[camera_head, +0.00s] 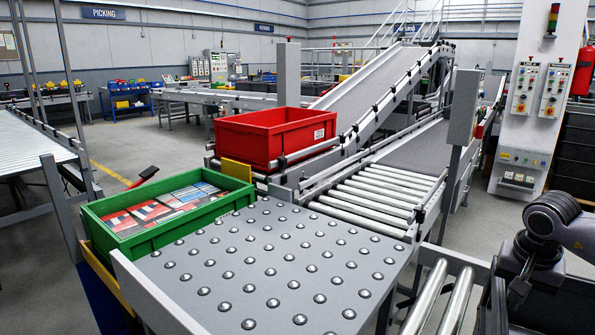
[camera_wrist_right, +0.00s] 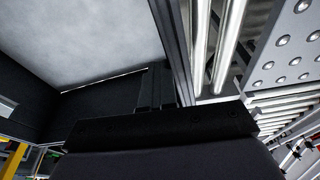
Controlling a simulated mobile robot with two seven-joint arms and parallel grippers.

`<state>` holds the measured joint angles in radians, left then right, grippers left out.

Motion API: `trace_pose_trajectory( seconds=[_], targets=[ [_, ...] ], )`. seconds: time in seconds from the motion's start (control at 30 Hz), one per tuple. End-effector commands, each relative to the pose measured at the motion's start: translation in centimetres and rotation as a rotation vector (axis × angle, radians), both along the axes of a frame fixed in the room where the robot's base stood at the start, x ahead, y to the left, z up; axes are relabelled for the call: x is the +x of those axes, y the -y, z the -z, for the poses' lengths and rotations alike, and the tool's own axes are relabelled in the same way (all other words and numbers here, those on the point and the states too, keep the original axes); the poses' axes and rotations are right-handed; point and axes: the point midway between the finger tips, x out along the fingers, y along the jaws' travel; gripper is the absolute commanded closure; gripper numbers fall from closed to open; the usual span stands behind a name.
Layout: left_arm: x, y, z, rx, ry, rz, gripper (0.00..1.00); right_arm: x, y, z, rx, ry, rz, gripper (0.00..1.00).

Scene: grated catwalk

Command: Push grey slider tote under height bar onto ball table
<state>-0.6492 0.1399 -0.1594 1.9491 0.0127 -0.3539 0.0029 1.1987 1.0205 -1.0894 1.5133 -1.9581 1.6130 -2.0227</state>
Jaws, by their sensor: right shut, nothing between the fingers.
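The ball table (camera_head: 270,265) is a grey plate studded with steel balls in the front middle of the head view. Part of it also shows at the right of the wrist view (camera_wrist_right: 295,50). My right gripper (camera_head: 518,292) points down at the right edge of the head view, right of the table and the short rollers. Its fingers (camera_wrist_right: 155,88) are shut and empty in the wrist view. I cannot pick out a grey slider tote or a height bar for sure. My left gripper is not in view.
A green tote (camera_head: 165,232) with flat packs stands at the table's left edge. A red tote (camera_head: 272,138) stands behind the table. A roller conveyor (camera_head: 385,190) meets the table's back right, between grey posts. Short rollers (camera_head: 440,295) lie at its right. The ball surface is bare.

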Motion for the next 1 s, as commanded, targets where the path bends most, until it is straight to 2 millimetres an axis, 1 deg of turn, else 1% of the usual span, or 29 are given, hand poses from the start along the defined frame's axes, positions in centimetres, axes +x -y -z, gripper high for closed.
trace_pose_trajectory(
  seconds=[0.03,0.63,1.0],
  targets=[
    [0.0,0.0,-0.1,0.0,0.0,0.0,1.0,-0.2,-0.7,1.3,-0.002,-0.032,-0.009,1.0],
    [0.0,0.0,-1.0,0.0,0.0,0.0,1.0,3.3,-4.8,1.4,-0.003,-0.03,-0.008,1.0],
    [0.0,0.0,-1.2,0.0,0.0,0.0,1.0,2.1,-3.1,1.4,-0.007,-0.033,-0.001,1.0]
  ],
)
